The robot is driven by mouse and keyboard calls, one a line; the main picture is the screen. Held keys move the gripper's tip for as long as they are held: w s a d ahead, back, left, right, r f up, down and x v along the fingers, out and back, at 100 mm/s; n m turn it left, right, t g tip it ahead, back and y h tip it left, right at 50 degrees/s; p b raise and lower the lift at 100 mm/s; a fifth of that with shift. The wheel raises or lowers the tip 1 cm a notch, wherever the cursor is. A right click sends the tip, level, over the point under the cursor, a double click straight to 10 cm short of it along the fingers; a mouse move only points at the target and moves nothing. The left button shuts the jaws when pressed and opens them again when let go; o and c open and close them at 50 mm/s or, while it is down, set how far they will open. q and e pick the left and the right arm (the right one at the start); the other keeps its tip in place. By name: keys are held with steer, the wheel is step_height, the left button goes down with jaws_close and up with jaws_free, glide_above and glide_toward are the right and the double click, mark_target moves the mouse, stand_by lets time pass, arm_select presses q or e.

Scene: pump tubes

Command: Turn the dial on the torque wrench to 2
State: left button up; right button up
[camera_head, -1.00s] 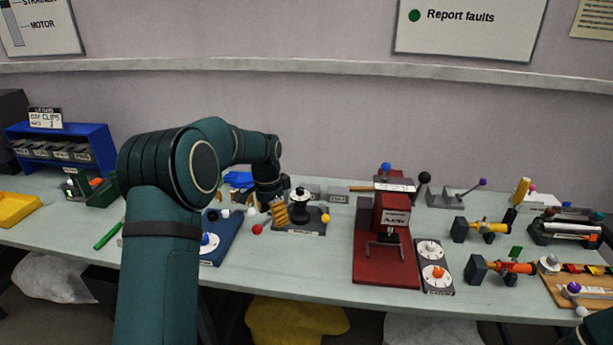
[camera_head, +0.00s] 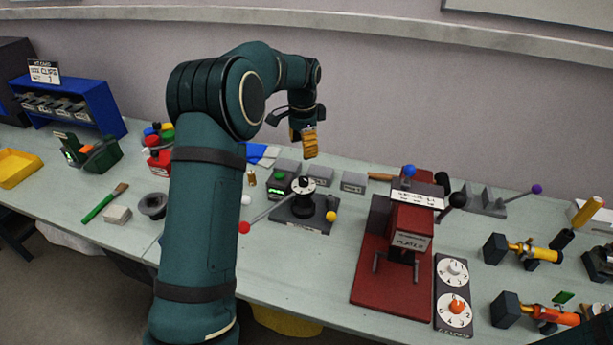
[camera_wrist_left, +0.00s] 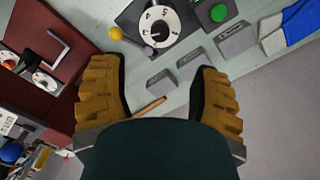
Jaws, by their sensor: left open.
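The torque wrench (camera_head: 304,212) stands on a dark base in the middle of the bench, its thin lever reaching to a red ball at lower left. Its round white numbered dial (camera_head: 302,185) with a black centre faces up. The dial also shows at the top of the left wrist view (camera_wrist_left: 158,22); I cannot tell which number is set. My left gripper (camera_head: 309,143), with ridged yellow fingers, is raised above and behind the dial, apart from it. In the left wrist view the fingers (camera_wrist_left: 160,68) are spread with nothing between them. My right gripper is out of view.
A yellow ball (camera_head: 331,216) sits beside the wrench. Small grey blocks (camera_head: 353,182) stand behind it. A red press (camera_head: 398,250) and a panel with two white dials (camera_head: 453,292) are at right. The bench front between wrench and press is clear.

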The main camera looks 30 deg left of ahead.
mark_target(303, 179)
arm_select(q)
step_height(303, 179, down, 12)
steer(key=shift+f+b, duration=0.15)
steer(key=shift+b, duration=0.25)
jaws_close()
